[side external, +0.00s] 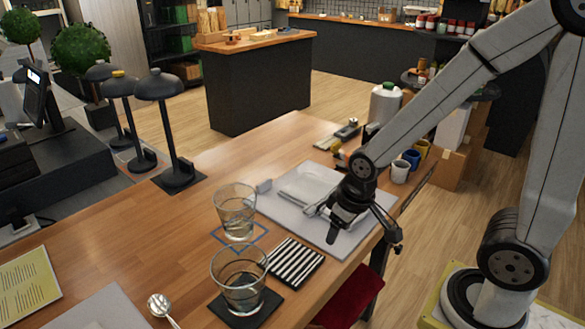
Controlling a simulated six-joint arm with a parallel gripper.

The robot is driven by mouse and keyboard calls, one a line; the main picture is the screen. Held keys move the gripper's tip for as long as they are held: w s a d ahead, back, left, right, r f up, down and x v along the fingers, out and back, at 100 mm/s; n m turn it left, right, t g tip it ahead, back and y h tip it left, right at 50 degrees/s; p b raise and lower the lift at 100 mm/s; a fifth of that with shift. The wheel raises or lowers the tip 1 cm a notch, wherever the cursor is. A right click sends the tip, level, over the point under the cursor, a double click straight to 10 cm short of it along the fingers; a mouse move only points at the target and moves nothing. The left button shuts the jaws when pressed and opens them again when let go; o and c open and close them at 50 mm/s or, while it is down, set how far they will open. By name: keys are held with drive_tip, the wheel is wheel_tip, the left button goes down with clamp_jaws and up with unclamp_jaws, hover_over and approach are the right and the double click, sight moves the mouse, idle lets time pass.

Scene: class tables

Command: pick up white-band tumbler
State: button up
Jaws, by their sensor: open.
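Two clear glass tumblers stand upright on the wooden table. The farther tumbler (235,211) is on a blue-outlined square (257,243). The nearer tumbler (239,281) is on a black square coaster (264,312). I cannot make out a white band clearly on either one. My gripper (362,226) is open and empty, to the right of both tumblers and apart from them, over the right part of a pale grey mat. The arm reaches in from the right.
The grey mat (275,208) carries a pale plate-like item (308,184). A black-and-white striped coaster (294,262) lies beside the nearer tumbler. A metal spoon (160,306) is at the front. Mugs (400,171) and a white canister (384,104) stand at the back right. Black lamps (165,130) stand left.

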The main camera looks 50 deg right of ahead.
drive_tip(key=shift+c, duration=0.4)
drive_tip(key=shift+w, duration=0.15)
drive_tip(key=shift+w+r, duration=0.15)
drive_tip(key=shift+w, duration=0.15)
wheel_tip(320, 180, up, 5)
drive_tip(key=g+y, duration=0.2)
hover_over(247, 203)
drive_tip(key=d, duration=0.1)
drive_tip(key=shift+n, duration=0.4)
drive_tip(key=shift+w+a+f, duration=0.1)
drive_tip(key=shift+a+f, duration=0.05)
drive_tip(key=shift+f, duration=1.2)
drive_tip(key=shift+w+a+f, duration=0.1)
drive_tip(key=shift+f, duration=1.25)
drive_tip(key=shift+a+f, duration=0.15)
drive_tip(key=shift+f, duration=1.2)
clamp_jaws()
